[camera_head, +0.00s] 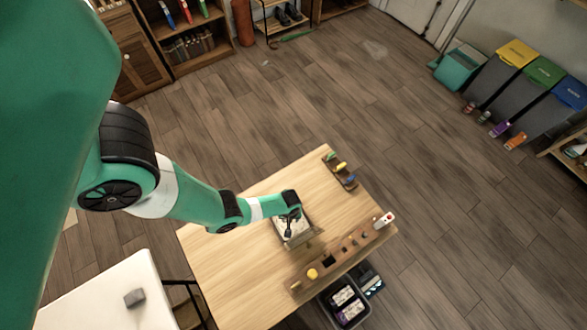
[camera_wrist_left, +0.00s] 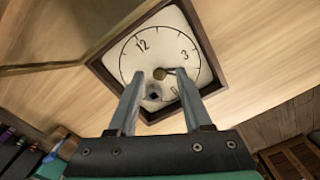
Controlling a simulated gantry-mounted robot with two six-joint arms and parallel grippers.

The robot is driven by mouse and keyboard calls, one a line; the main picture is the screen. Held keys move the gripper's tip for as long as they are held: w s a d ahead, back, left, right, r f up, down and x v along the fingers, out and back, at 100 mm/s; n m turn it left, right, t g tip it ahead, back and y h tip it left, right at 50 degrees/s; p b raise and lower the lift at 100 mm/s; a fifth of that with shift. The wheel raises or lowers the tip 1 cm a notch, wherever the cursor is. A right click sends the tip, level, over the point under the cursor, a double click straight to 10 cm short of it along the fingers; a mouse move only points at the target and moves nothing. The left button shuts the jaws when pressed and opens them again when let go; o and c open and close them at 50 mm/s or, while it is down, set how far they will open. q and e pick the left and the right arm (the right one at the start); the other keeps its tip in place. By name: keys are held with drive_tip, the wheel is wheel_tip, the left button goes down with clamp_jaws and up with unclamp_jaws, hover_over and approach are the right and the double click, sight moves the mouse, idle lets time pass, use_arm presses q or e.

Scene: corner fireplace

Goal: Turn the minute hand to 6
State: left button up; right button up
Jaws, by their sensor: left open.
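The clock (camera_wrist_left: 150,50) lies on the wooden table with a white square face in a dark frame. In the left wrist view its 12 is at upper left and its 3 at right. A brass hub (camera_wrist_left: 160,74) sits at the middle of the face. A grey knob-like piece with a dark centre (camera_wrist_left: 153,95) shows just below the hub. My left gripper (camera_wrist_left: 159,73) is open over the face, its fingers on either side of the hub. The fingers hide parts of the dial, and I cannot clearly trace the minute hand. The clock also shows in the head view (camera_head: 299,239), partly under my left gripper (camera_head: 290,219).
The wooden table (camera_head: 225,265) has bare room left of the clock. A wooden strip with knobs (camera_head: 340,252) lies along its right edge, and a small rack (camera_head: 340,171) stands at the far corner. A white table (camera_head: 90,305) with a grey block (camera_head: 134,298) is at lower left.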

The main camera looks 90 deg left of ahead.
use_arm(q)
clamp_jaws()
drive_tip(key=shift+m, duration=0.3)
idle(0.4)
drive_tip(key=m, duration=0.3)
drive_tip(key=shift+f+m, duration=0.1)
drive_tip(key=shift+m, duration=1.9)
